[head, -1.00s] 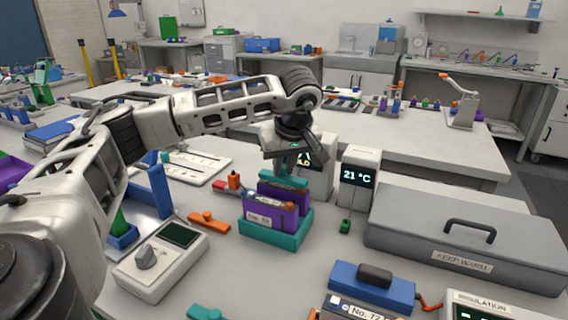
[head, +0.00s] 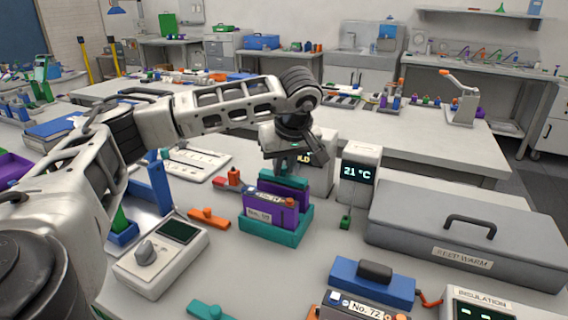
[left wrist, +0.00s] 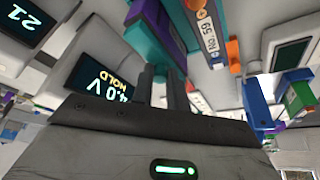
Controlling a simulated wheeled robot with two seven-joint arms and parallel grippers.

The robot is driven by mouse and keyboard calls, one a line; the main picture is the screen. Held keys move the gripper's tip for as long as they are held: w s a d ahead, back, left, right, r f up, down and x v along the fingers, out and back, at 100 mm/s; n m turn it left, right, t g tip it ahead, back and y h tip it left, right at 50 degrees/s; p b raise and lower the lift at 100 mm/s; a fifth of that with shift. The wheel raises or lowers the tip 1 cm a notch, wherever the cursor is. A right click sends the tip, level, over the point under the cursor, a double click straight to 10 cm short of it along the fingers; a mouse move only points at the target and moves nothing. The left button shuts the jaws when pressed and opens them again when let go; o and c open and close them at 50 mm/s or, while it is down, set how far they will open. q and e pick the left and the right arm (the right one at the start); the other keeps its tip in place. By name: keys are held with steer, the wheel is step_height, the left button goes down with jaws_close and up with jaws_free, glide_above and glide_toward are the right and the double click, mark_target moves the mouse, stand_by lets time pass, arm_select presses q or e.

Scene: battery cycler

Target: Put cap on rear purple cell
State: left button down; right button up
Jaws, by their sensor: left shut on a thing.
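Two purple cells stand one behind the other in a teal holder (head: 272,237). The front cell (head: 262,206) has a white label and an orange end. The rear cell (head: 298,190) is mostly hidden behind the front one and under a teal cap (head: 284,180). My left gripper (head: 286,168) points down and is shut on the cap, at the top of the rear cell. Whether the cap is fully seated is unclear. In the left wrist view the fingers (left wrist: 161,88) reach toward the teal cap (left wrist: 146,32), beside the purple cell. My right gripper is out of view.
A 21 °C display (head: 360,172) and a voltage meter (head: 318,163) stand close behind and to the right. An orange piece (head: 208,219) and a grey dial device (head: 160,256) lie to the left. A grey KEEP WARM box (head: 465,232) fills the right.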

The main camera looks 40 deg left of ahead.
arm_select(q)
steer(key=c, duration=1.3)
jaws_free()
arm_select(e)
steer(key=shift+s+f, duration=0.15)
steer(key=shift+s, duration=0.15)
arm_select(q)
steer(key=o, duration=0.5)
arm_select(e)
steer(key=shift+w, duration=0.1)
